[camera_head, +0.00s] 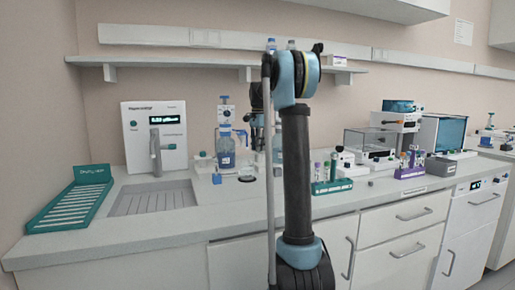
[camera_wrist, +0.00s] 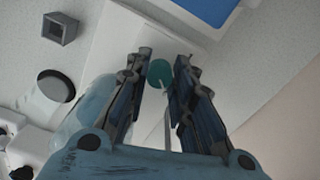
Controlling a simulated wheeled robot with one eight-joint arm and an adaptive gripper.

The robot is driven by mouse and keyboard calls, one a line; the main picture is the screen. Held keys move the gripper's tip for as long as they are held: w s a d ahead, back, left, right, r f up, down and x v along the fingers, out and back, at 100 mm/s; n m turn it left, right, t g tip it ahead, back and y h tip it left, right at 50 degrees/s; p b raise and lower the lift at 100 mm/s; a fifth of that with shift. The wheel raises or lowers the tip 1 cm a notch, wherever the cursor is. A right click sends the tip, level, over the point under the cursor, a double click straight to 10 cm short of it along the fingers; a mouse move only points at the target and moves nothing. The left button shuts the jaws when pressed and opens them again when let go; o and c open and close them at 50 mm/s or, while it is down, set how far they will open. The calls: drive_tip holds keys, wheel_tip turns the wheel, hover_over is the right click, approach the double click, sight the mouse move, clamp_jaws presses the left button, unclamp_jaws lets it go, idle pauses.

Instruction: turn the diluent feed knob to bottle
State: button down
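In the wrist view, a round teal knob (camera_wrist: 159,72) shows between the fingertips of my gripper (camera_wrist: 164,60). A thin pale strip runs from its lower edge toward the palm; I cannot tell if it is a pointer. The fingers stand apart on either side of the knob, with a gap visible, so my gripper is open. I cannot read any position marking or tell which way the knob is set. In the head view, my arm hides the knob.
A white dispensing unit with a display (camera_head: 155,130) stands behind the sink (camera_head: 152,200). A teal rack (camera_head: 75,203) lies at the left. Tube racks (camera_head: 332,186) and instruments stand right of my arm. The wrist view shows a small grey square block (camera_wrist: 60,28) and a dark-topped round thing (camera_wrist: 55,87).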

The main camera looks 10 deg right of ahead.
drive_tip(key=shift+n, duration=0.4)
drive_tip(key=n, duration=0.3)
drive_tip(key=shift+n, duration=0.4)
drive_tip(key=n, duration=0.4)
drive_tip(key=shift+n, duration=0.3)
drive_tip(key=n, duration=0.4)
drive_tip(key=shift+d, duration=0.1)
drive_tip(key=n, duration=0.4)
drive_tip(key=shift+n, duration=0.3)
drive_tip(key=c, duration=1.4)
unclamp_jaws()
drive_tip(key=shift+r, duration=0.1)
